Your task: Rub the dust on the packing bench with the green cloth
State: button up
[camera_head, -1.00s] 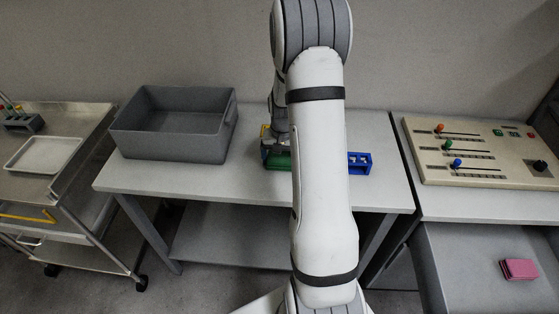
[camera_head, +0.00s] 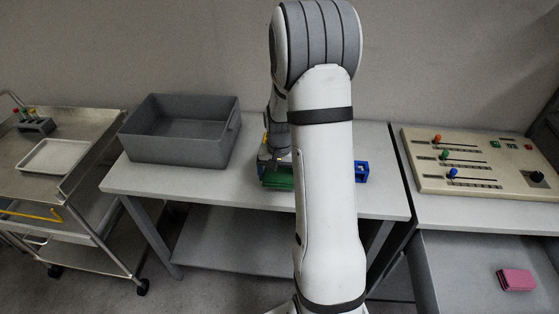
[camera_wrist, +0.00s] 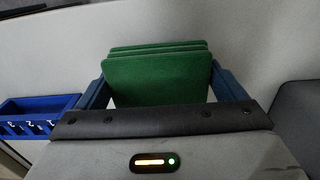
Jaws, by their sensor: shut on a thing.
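The green cloth (camera_wrist: 158,78), a folded stack of layers, is between the two blue fingers of my gripper (camera_wrist: 160,88) in the wrist view. The gripper is shut on it. In the head view my gripper (camera_head: 277,161) is over the middle of the packing bench (camera_head: 220,184), with the cloth (camera_head: 277,180) just below it, near the bench top. I cannot tell whether the cloth touches the bench. My arm hides part of the bench. I cannot make out dust in either view.
A grey bin (camera_head: 178,150) stands on the bench's left. A blue slotted rack (camera_head: 361,172) is partly behind my arm and also shows in the wrist view (camera_wrist: 28,122). A steel cart (camera_head: 90,125) is left.

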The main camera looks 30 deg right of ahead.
jog(key=shift+r+p, duration=1.5)
jog(key=shift+r, duration=1.25)
